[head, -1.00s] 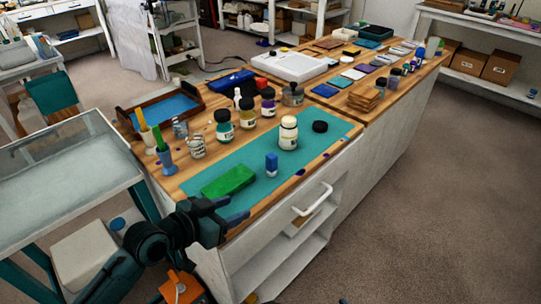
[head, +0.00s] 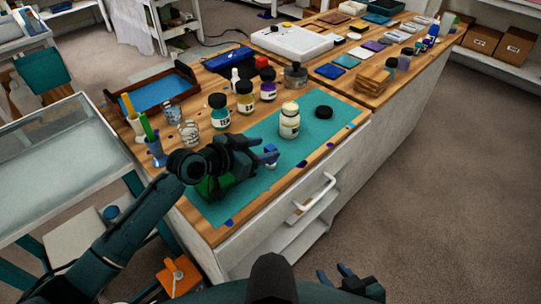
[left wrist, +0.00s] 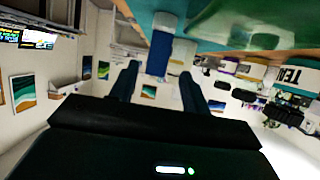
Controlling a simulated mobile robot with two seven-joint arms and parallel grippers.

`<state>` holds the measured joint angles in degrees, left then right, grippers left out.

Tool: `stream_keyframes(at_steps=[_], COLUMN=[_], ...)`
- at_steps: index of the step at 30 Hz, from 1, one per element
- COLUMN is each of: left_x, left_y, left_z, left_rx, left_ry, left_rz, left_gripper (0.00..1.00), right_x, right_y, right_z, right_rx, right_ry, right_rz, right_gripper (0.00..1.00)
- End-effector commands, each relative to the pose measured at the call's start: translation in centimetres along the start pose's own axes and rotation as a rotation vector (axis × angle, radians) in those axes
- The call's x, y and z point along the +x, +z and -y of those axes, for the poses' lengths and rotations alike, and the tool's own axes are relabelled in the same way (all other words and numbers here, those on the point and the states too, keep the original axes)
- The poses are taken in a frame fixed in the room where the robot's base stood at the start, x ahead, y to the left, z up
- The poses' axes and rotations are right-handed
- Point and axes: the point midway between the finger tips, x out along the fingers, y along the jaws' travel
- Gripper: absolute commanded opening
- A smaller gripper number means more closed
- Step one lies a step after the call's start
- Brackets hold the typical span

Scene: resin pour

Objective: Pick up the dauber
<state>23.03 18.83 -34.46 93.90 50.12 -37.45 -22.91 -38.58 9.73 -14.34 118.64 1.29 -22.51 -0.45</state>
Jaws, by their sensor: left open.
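The dauber (head: 271,151) is a small blue upright piece standing on the teal mat (head: 310,143). My left gripper (head: 262,153) is open at the dauber, its fingertips partly covering it in the head view. In the left wrist view, which is upside down, the dauber (left wrist: 158,57) shows blue with a paler end against the mat, ahead of the gap between my open left fingers (left wrist: 158,88). I cannot tell whether the fingers touch it. My right gripper (head: 345,280) shows at the bottom edge of the head view, away from the table; its opening is unclear.
A cream bottle (head: 289,122) and a black lid (head: 324,112) stand behind the dauber on the mat. A green block (head: 208,187) is partly hidden under my left arm. Several dark-capped jars (head: 244,100) stand behind. The mat's front right part is clear.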

Motion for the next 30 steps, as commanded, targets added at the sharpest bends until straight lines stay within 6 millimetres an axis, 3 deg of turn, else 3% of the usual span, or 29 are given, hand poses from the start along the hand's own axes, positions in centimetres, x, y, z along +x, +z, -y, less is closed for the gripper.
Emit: stream_keyframes(at_steps=[9, 18, 30], left_x=[4.2, 4.6, 4.6], left_y=[0.2, 0.2, 0.3], left_z=[-0.7, -0.7, -0.7], left_rx=[0.000, 0.001, 0.000], left_ry=[0.001, 0.000, 0.000], left_rz=[-0.001, -0.001, 0.000], left_gripper=[0.47, 0.47, 0.15], right_x=[-0.1, 0.0, 0.0], right_y=[-0.7, -0.7, -0.6], right_z=[-0.4, -0.4, -0.4], right_rx=[-0.002, 0.000, 0.001], right_ry=[0.009, 0.010, 0.010], right_rz=[-0.004, -0.004, -0.003], right_gripper=[0.36, 0.36, 0.36])
